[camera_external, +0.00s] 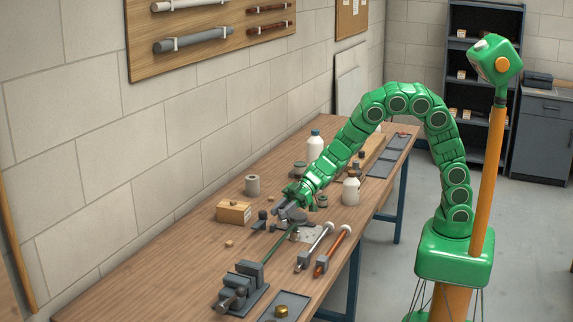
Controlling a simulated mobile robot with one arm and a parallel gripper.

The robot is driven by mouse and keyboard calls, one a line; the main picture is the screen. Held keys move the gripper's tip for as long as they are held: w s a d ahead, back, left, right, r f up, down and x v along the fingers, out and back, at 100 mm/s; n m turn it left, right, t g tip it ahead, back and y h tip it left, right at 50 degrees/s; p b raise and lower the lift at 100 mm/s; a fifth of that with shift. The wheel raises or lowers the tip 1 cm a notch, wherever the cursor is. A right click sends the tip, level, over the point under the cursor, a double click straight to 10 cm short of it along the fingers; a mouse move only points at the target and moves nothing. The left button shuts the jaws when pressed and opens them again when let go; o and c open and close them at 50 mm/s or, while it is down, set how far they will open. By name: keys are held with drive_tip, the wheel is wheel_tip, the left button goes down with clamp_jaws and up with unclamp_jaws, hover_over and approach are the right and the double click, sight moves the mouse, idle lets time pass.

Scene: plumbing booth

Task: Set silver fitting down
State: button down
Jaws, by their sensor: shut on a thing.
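My green arm reaches over the wooden workbench (184,241) from the right, and my gripper (286,207) points down and to the left near the bench's middle. It is shut on a small grey, silver-looking fitting (296,215), which is partly hidden by the fingers. The fitting is low over the bench, close above a pale plate (306,235). I cannot tell whether it touches anything below.
A grey vise (243,284) with a green rod (280,244) stands at the front. Two pipe tools (318,243) (335,247), white bottles (315,146) (351,190) and a tray with a brass piece (281,311) crowd the bench.

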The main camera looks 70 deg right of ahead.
drive_tip(key=w+a+f, duration=0.2)
drive_tip(key=w+f, duration=0.1)
drive_tip(key=w+a+f, duration=0.2)
drive_tip(key=w, duration=0.2)
drive_tip(key=w+a+f, duration=0.2)
drive_tip(key=w+f, duration=0.1)
drive_tip(key=shift+w+a+f, duration=0.15)
drive_tip(key=shift+a+f, duration=0.2)
drive_tip(key=shift+a, duration=0.05)
drive_tip(key=shift+w+a+f, duration=0.15)
drive_tip(key=shift+w+f, duration=0.1)
drive_tip(key=shift+f, duration=1.7)
drive_tip(key=c, duration=0.8)
unclamp_jaws()
drive_tip(key=shift+f, duration=0.1)
